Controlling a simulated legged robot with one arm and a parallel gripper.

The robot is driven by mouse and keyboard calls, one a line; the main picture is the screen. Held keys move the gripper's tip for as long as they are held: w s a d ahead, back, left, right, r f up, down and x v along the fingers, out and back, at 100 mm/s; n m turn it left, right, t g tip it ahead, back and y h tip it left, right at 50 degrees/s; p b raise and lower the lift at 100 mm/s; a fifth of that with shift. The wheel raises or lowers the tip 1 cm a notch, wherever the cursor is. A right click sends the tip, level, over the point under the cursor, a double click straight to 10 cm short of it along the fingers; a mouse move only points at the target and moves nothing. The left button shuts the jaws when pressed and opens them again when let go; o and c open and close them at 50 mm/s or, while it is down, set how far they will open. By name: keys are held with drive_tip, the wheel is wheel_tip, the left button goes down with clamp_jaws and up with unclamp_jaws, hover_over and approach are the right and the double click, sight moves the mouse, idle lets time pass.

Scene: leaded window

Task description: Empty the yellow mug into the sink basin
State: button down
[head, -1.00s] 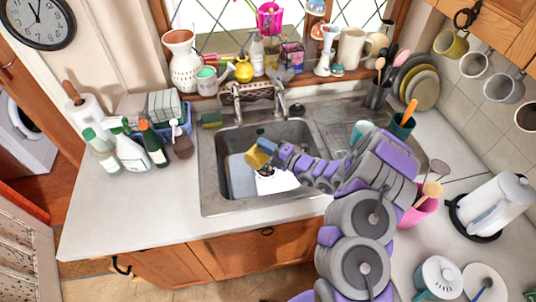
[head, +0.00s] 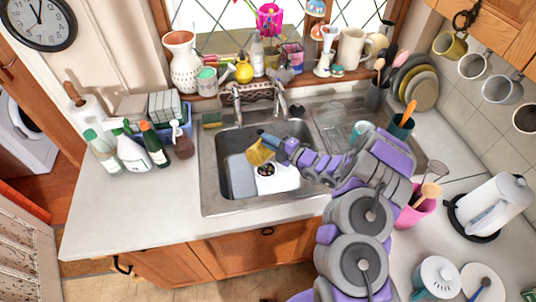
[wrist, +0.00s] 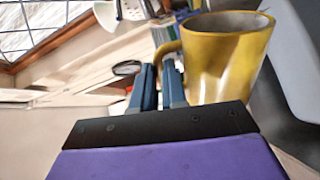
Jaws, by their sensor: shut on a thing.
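The yellow mug (head: 259,153) is over the sink basin (head: 232,148) in the head view, tilted with its mouth toward the lower left. In the wrist view the mug (wrist: 222,55) is large, to the right of the fingers, with its handle toward them. My gripper (head: 272,141) is shut on the mug's handle; its two fingers (wrist: 168,84) stand close together in the wrist view. The mug's inside is mostly hidden. Small dark round things (head: 267,170) show below the mug, on a white item in the basin.
A white container (head: 284,178) and a grey item (head: 241,177) are in the basin. The taps (head: 280,105) rise behind it. Bottles (head: 130,150) stand on the left worktop. The front left worktop is clear.

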sight(258, 160)
drive_tip(key=shift+w+d+r+m, duration=0.1)
drive_tip(key=shift+w+d+m, duration=0.2)
drive_tip(key=shift+w+m, duration=0.2)
drive_tip(key=s+n, duration=0.1)
drive_tip(key=s+a+n, duration=0.1)
drive_tip(key=n+b, duration=0.1)
drive_tip(key=shift+s+a+f, duration=0.35)
drive_tip(key=shift+s, duration=0.05)
drive_tip(key=shift+s+a+f+n+b, duration=0.35)
drive_tip(key=shift+s+n, duration=0.15)
drive_tip(key=shift+n, duration=0.2)
drive_tip(key=shift+s+a+f+n+b, duration=0.3)
drive_tip(key=shift+s+n, duration=0.15)
drive_tip(key=shift+n, duration=0.25)
drive_tip(key=shift+s+a+f+n+b, duration=0.35)
drive_tip(key=shift+s+a+n+b, duration=0.2)
drive_tip(key=shift+s, duration=0.2)
drive_tip(key=s+a+f+n, duration=0.2)
drive_tip(key=s+n, duration=0.2)
drive_tip(key=n, duration=0.3)
drive_tip(key=s+a+f+n+p, duration=0.1)
drive_tip(key=s+a+n, duration=0.2)
drive_tip(key=n, duration=0.4)
drive_tip(key=shift+s+a+f+n, duration=0.25)
drive_tip(key=shift+s+f+n, duration=0.15)
drive_tip(key=shift+s, duration=0.45)
